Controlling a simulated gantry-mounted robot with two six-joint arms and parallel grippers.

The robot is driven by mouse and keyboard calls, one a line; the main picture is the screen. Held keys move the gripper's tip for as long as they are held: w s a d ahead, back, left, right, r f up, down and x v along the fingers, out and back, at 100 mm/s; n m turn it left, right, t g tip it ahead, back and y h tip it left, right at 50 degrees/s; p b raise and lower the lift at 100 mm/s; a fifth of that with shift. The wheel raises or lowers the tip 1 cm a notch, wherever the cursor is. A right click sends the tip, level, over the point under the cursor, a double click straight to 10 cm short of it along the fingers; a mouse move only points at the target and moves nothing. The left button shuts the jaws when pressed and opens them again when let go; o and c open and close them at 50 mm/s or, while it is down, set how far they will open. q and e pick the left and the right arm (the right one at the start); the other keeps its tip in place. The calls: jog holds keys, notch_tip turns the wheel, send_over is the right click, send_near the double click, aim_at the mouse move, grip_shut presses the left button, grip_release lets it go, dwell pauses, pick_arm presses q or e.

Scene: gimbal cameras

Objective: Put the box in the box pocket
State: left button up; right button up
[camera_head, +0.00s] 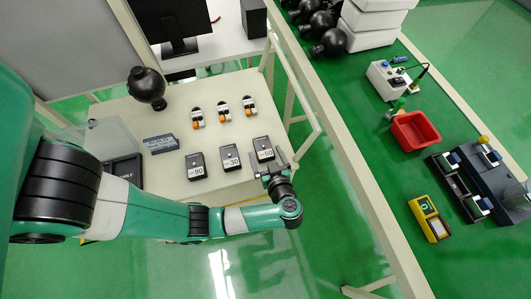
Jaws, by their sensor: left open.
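Three dark boxes with white number labels stand in a row on the pale table. The left box (195,166) and the middle box (230,158) stand apart from the gripper. The right box (263,147) is just beyond my left gripper (269,163). This gripper is open at the table's right edge, its fingers pointing toward the right box; I cannot tell whether they touch it. Nothing shows between the fingers. I cannot tell which thing is the box pocket. My right gripper is not in view.
On the pale table (180,110) are several small orange-and-white items (223,111), a blue-grey block (160,144), a black sphere on a stand (147,86) and a black case (123,171). A green bench at right holds a red bin (414,130) and a yellow meter (429,217).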

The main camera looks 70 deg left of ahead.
pick_arm(q)
jog(key=p+v, duration=0.2)
jog(key=v, duration=0.9)
jog(key=shift+w+f, duration=0.25)
jog(key=shift+f, duration=0.1)
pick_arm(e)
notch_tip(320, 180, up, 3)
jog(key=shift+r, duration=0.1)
pick_arm(q)
jog(key=shift+d, duration=0.1)
